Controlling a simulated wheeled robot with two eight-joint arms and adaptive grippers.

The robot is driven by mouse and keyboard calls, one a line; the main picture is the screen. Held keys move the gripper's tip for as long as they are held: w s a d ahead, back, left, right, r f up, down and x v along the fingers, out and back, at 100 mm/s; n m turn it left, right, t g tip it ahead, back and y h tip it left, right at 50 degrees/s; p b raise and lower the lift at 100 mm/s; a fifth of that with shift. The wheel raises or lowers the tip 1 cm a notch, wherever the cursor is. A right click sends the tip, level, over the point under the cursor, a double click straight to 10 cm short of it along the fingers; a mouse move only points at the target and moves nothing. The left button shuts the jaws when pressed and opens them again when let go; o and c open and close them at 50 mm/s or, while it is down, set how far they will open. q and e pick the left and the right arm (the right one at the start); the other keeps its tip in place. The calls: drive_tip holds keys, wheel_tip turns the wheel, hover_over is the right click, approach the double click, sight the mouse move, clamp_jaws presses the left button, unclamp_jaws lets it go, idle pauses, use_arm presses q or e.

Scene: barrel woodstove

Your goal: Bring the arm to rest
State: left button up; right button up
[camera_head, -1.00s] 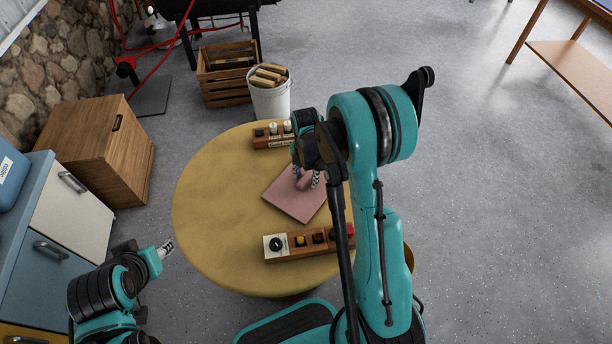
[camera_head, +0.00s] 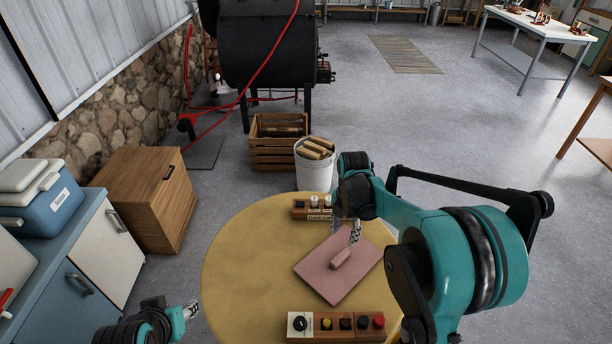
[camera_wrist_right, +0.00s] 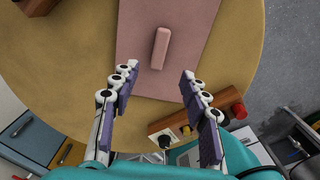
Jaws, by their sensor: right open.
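My right gripper (camera_head: 346,232) is over the far part of the pink board on the round yellow table. In the right wrist view my right gripper (camera_wrist_right: 154,95) has its fingers wide apart with nothing between them. A small pink block (camera_head: 341,258) lies on the pink board (camera_head: 325,283); in the wrist view the block (camera_wrist_right: 160,48) lies beyond the fingertips, apart from them. My left gripper (camera_head: 192,310) is low at the left, off the table's edge; its jaws are too small to judge.
A wooden strip with a dial and coloured knobs (camera_head: 336,326) sits at the table's near side. Another small strip (camera_head: 312,208) stands at the far side. A white bucket of wood (camera_head: 314,166), a crate (camera_head: 279,150) and a wooden cabinet (camera_head: 148,200) stand around the yellow table (camera_head: 240,265).

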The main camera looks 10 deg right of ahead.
drive_tip(key=s+a+r+m+t, duration=0.3)
drive_tip(key=s+m, duration=0.5)
drive_tip(key=m, duration=0.4)
drive_tip(key=s+a+r+m+t, duration=0.4)
drive_tip(key=s+m, duration=0.5)
drive_tip(key=m, duration=0.3)
drive_tip(key=shift+a+r, duration=0.25)
drive_tip(key=shift+r, duration=0.35)
